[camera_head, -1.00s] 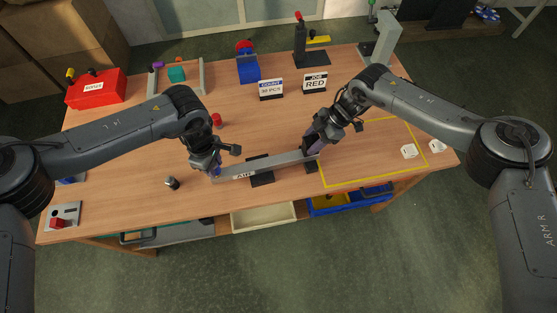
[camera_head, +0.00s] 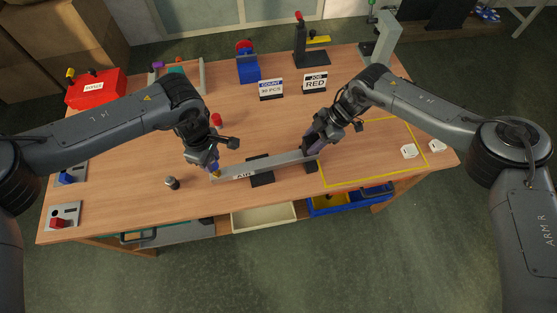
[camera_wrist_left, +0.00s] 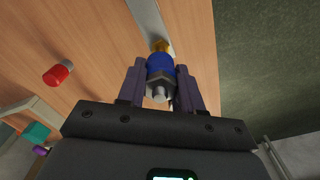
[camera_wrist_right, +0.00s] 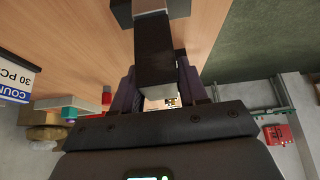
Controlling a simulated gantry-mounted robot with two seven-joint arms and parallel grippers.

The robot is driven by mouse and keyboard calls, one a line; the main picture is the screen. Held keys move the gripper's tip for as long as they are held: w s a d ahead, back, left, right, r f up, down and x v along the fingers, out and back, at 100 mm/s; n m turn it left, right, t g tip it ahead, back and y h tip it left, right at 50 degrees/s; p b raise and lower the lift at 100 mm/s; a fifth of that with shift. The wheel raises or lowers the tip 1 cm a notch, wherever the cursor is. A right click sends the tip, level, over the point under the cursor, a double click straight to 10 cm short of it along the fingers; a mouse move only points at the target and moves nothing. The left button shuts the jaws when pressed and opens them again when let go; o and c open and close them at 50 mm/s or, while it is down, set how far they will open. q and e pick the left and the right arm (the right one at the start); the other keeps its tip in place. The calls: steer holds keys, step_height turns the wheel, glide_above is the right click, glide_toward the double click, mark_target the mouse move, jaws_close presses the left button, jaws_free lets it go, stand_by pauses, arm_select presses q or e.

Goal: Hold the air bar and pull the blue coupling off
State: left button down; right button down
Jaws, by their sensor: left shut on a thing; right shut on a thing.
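The grey air bar (camera_head: 275,163), marked AIR, lies across dark supports at the table's middle front. My right gripper (camera_head: 312,150) is shut on its right end; in the right wrist view the bar (camera_wrist_right: 154,60) runs between the fingers. The blue coupling (camera_wrist_left: 160,66) sits between the fingers of my left gripper (camera_wrist_left: 160,85), which is shut on it. A brass fitting (camera_head: 217,175) shows at the bar's left end, just below the left fingers. In the left wrist view the brass (camera_wrist_left: 160,46) lies right beyond the coupling; I cannot tell whether they touch.
A dark cylinder (camera_head: 172,183) stands left of the bar, and a red cylinder (camera_head: 216,120) behind it. Count and job signs (camera_head: 315,83) stand farther back.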

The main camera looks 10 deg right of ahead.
arm_select(q)
steer(key=shift+r, duration=3.05)
arm_select(e)
steer(key=shift+f, duration=0.15)
arm_select(q)
steer(key=c, duration=1.3)
jaws_free()
jaws_close()
steer(key=shift+s, duration=0.1)
arm_select(e)
steer(key=c, duration=0.5)
jaws_free()
steer(key=shift+s, duration=0.15)
steer(key=shift+r, duration=0.2)
